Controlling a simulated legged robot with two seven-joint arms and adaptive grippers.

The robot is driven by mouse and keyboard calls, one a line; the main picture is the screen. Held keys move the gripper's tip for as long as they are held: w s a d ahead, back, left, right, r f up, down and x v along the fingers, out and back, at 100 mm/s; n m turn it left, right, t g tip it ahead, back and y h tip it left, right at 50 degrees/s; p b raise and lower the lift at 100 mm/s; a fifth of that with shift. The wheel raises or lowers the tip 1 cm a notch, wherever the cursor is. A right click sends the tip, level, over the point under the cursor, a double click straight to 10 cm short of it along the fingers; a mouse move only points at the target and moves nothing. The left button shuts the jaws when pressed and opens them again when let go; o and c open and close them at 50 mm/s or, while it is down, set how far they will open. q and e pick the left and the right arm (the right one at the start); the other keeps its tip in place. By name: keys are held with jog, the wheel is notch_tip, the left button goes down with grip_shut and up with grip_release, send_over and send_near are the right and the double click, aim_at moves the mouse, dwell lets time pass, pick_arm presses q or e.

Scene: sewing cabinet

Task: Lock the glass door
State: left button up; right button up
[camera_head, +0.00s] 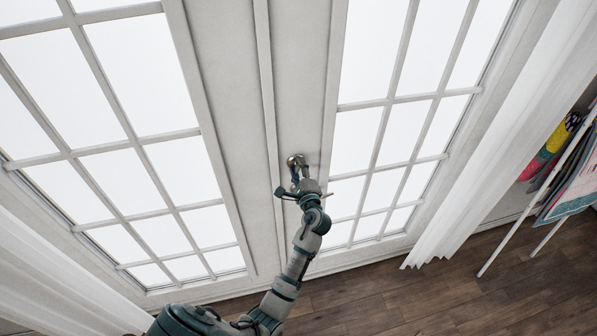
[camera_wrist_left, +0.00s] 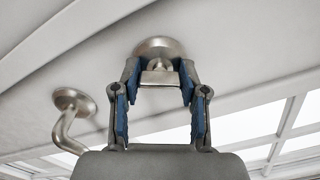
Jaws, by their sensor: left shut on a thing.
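The white double glass door (camera_head: 305,70) stands closed in the head view, with gridded panes on both leaves. My left gripper (camera_head: 297,177) is at the right leaf's inner stile, over the metal hardware (camera_head: 296,159). In the left wrist view, a round metal lock plate (camera_wrist_left: 158,47) with a small flat turn piece (camera_wrist_left: 159,78) sits between the blue-padded fingers of my left gripper (camera_wrist_left: 159,88). The fingers are shut on the turn piece. A curved metal door handle (camera_wrist_left: 66,124) is to the left, apart from the fingers. My right gripper is not in view.
White curtains (camera_head: 500,140) hang at both sides of the door. A rack with colourful fabrics (camera_head: 570,175) stands at the right. The dark wooden floor (camera_head: 400,295) in front of the door is clear where it shows.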

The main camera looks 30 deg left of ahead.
pick_arm(q)
jog(key=n+b, duration=0.1)
jog(key=n, duration=0.1)
jog(key=n+b, duration=0.1)
jog(key=shift+d+f+n, duration=0.1)
jog(key=shift+f+n, duration=0.2)
jog(key=shift+n, duration=0.1)
jog(key=shift+n+b, duration=0.35)
jog(key=shift+n, duration=0.15)
jog(key=shift+r+n, duration=0.1)
jog(key=shift+n, duration=0.4)
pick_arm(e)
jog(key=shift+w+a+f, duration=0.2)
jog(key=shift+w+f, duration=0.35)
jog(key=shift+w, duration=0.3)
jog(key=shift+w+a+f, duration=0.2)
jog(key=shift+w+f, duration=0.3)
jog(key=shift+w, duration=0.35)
pick_arm(q)
jog(key=o, duration=1.2)
jog(key=shift+w, duration=0.1)
jog(key=shift+c, duration=0.2)
